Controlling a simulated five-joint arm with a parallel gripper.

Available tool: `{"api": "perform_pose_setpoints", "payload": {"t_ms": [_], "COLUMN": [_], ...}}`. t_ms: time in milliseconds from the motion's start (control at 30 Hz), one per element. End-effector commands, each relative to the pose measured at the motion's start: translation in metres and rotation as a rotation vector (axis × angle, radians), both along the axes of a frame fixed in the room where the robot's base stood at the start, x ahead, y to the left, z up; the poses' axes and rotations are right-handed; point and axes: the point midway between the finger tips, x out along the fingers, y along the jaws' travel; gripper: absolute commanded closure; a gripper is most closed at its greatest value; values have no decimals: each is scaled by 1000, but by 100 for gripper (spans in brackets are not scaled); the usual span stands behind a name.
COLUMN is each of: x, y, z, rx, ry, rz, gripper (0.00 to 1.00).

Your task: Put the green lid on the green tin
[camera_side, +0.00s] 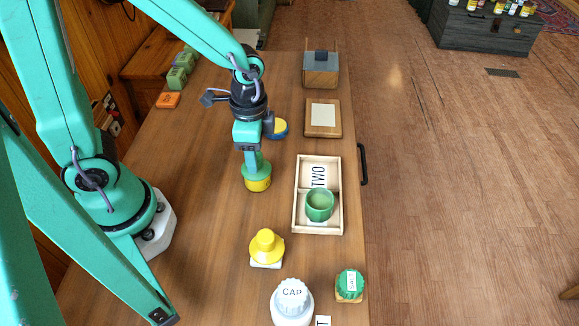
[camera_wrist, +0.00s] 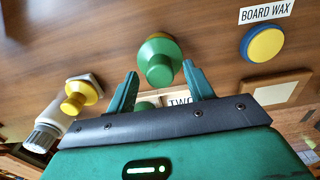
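The green lid (camera_side: 254,170), with a knob on top, sits on a yellow round base (camera_side: 258,184) on the table. In the wrist view the lid (camera_wrist: 160,48) lies just ahead of my fingers, its knob lined up with the gap. My gripper (camera_wrist: 160,70) is open; in the side view it is right above the lid (camera_side: 252,153), and contact is hard to judge. The green tin (camera_side: 319,206) stands open-topped in the near part of a wooden tray (camera_side: 297,208), right of the lid. It is mostly hidden behind my gripper in the wrist view.
A "TWO" card (camera_side: 318,176) lies in the tray's far part. A yellow knobbed lid (camera_side: 266,245), "CAP" bottle (camera_side: 292,302) and green-topped "SALT" jar (camera_side: 350,284) stand nearer. A blue-and-yellow tin (camera_side: 280,129) is behind my gripper. Bare table separates lid and tray.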

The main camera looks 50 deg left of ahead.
Motion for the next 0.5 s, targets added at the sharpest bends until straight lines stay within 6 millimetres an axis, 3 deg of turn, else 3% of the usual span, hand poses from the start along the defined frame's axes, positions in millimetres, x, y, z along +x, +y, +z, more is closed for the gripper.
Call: {"api": "perform_pose_setpoints", "payload": {"t_ms": [33, 233, 500], "x": [0, 0, 0], "y": [0, 0, 0], "z": [0, 0, 2], "rx": [0, 0, 0], "ry": [0, 0, -1], "rz": [0, 0, 0], "gripper": [57, 96, 96]}}
